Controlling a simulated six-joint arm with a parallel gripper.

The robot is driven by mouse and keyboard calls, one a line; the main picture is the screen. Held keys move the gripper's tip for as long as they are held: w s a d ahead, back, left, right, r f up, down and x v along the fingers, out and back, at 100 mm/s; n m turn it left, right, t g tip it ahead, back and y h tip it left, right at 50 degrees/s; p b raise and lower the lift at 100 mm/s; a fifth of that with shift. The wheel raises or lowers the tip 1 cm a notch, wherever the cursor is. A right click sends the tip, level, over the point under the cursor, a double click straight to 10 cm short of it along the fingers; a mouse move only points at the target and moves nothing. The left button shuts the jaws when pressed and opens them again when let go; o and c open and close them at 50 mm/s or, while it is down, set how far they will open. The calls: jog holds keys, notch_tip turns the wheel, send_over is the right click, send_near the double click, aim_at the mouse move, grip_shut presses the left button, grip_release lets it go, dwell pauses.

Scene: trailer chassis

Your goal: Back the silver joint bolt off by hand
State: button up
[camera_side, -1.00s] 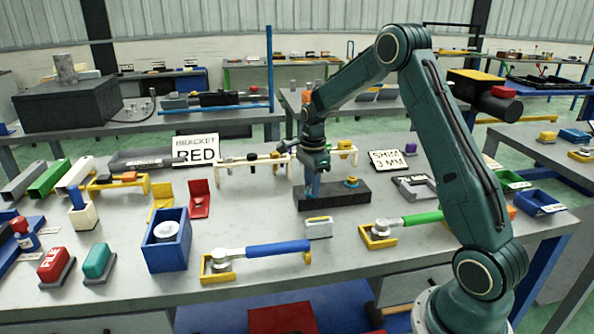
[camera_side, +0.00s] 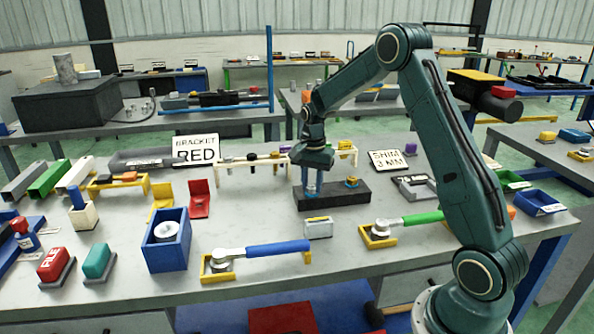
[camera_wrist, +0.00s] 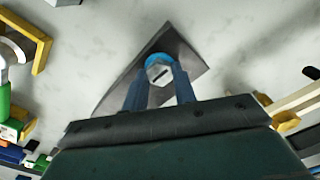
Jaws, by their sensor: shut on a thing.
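The silver joint bolt (camera_wrist: 159,72) shows its hexagonal head with a dark slot in the wrist view. A blue part shows right beside the head. The bolt stands over a dark block (camera_side: 345,195), whose grey top (camera_wrist: 190,50) shows around it in the wrist view. My gripper (camera_side: 312,190) points down at the left part of the block. Its two blue fingers, also in the wrist view (camera_wrist: 159,78), are shut on the bolt head from both sides.
A yellow piece (camera_side: 351,183) sits on the block's right part. A small white-grey block (camera_side: 318,228) lies in front. Blue-handled (camera_side: 265,249) and green-handled (camera_side: 422,217) wrenches rest in yellow holders. A cream rack (camera_side: 253,160) and a SHIM 3 MM sign (camera_side: 392,160) stand behind.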

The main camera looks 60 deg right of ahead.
jog(key=shift+o, duration=0.2)
jog(key=n, duration=0.7)
jog(key=shift+f, duration=0.2)
jog(key=n, duration=0.7)
jog(key=shift+s+n, duration=0.1)
jog(key=shift+n, duration=0.2)
jog(key=shift+c, duration=0.2)
jog(key=n, duration=0.3)
jog(key=shift+n, duration=0.3)
jog(key=n, duration=0.3)
jog(key=shift+n, duration=0.4)
jog(key=n, duration=0.6)
jog(key=shift+n, duration=0.3)
